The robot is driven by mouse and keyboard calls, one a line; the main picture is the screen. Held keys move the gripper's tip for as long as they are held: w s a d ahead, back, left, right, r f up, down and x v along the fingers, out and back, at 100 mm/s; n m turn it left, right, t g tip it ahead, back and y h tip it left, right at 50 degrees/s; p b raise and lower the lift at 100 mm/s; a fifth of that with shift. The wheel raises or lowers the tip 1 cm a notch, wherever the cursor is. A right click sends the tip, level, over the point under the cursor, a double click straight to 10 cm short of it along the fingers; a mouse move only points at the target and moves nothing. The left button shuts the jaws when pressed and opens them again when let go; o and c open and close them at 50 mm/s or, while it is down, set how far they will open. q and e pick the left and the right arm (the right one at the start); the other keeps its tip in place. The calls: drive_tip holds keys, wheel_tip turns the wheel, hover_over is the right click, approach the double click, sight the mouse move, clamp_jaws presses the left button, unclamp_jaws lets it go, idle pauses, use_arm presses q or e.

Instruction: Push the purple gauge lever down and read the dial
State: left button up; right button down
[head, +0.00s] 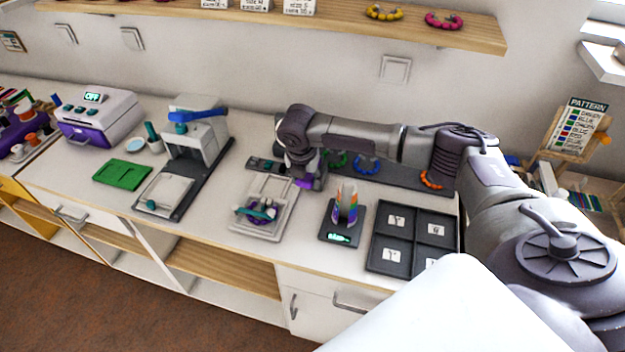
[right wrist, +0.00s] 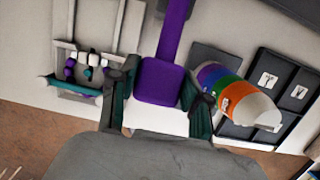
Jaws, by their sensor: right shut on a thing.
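The purple gauge lever (head: 304,183) shows as a small purple piece under my right gripper (head: 311,178) in the head view. In the right wrist view the purple lever (right wrist: 160,82) has a broad end and a narrow bar running up out of the picture. The fingers of my right gripper (right wrist: 158,100) stand on either side of the broad end, shut on it. A pale frame (head: 283,192) with a beaded bracelet (head: 256,211) at its front lies left of the gripper. I cannot make out a dial reading. My left gripper is not in view.
A striped cone (head: 346,203) on a dark base with a lit display stands just right of the gripper. A dark sorting tray (head: 406,264) is farther right. A press (head: 197,135) and a green board (head: 122,174) are to the left. My right arm passes over the dark rack behind.

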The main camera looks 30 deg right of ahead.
drive_tip(key=shift+s+a+f+t+h+p, duration=0.2)
drive_tip(key=shift+f+t+h, duration=0.1)
drive_tip(key=shift+f, duration=0.2)
drive_tip(key=shift+s+a+f+t+h+p, duration=0.1)
drive_tip(key=shift+s+f+t+h+p, duration=0.15)
drive_tip(key=shift+f, duration=0.2)
wheel_tip(320, 180, down, 4)
drive_tip(key=shift+a+r+t+h, duration=0.1)
drive_tip(key=shift+a+t+h, duration=0.05)
drive_tip(key=shift+t+h, duration=0.9)
drive_tip(key=shift+f+h+b, duration=0.3)
drive_tip(key=shift+f+h, duration=0.1)
drive_tip(key=shift+w+f+t+h, duration=0.1)
drive_tip(key=shift+f+t+h, duration=0.2)
drive_tip(key=shift+f, duration=0.15)
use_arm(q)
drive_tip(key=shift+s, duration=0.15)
use_arm(e)
drive_tip(key=shift+f, duration=0.25)
